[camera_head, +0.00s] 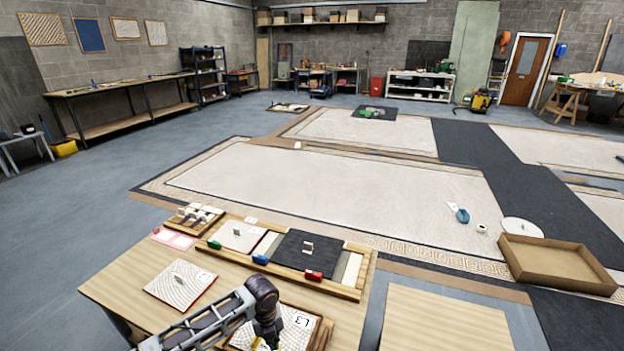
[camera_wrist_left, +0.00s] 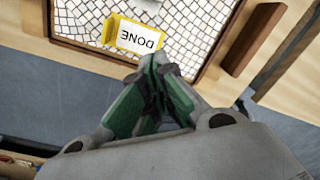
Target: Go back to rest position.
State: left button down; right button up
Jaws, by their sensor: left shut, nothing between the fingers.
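My left gripper (camera_head: 264,343) is at the bottom of the head view, over the near edge of the wooden table (camera_head: 120,285), mostly hidden by its own arm. In the left wrist view its green-sided fingers (camera_wrist_left: 155,62) are closed together with nothing between them. Beyond the fingertips, a white mosaic panel (camera_wrist_left: 85,18) in a dark frame carries a yellow-edged card reading DONE (camera_wrist_left: 138,37). In the head view a panel marked L3 (camera_head: 297,322) lies beside my left gripper. My right gripper is not in view.
A wooden tray (camera_head: 358,292) holds light and dark panels with small coloured blocks. Another white panel (camera_head: 180,284) lies at the table's left. A second wooden top (camera_head: 440,325) and an open cardboard box (camera_head: 557,264) are to the right. Grey floor (camera_head: 90,220) is clear at left.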

pick_arm(q)
jog(key=s+d+r+n+t+h, duration=0.25)
jog(key=s+d+r+n, duration=0.35)
jog(key=s+n, duration=0.4)
jog(key=s+a+r+n+y, duration=0.15)
jog(key=s+a+n, duration=0.25)
jog(key=a+n, duration=0.5)
jog(key=s+a+r+n+y, duration=0.1)
jog(key=s+a+r+n, duration=0.2)
jog(key=s+a+n, duration=0.55)
notch_tip(320, 180, down, 31)
jog(key=w+a+n+p, duration=0.1)
jog(key=w+n+p, duration=0.1)
jog(key=n, duration=0.1)
jog(key=s+a+f+p, duration=0.1)
jog(key=s+a+f, duration=0.3)
jog(key=s+f, duration=0.5)
jog(key=s+a+f+g+y, duration=0.1)
jog(key=s+a+f, duration=0.3)
jog(key=s+f, duration=0.4)
jog(key=s, duration=0.3)
jog(key=shift+s+f+m+p, duration=0.35)
jog(key=shift+p, duration=0.05)
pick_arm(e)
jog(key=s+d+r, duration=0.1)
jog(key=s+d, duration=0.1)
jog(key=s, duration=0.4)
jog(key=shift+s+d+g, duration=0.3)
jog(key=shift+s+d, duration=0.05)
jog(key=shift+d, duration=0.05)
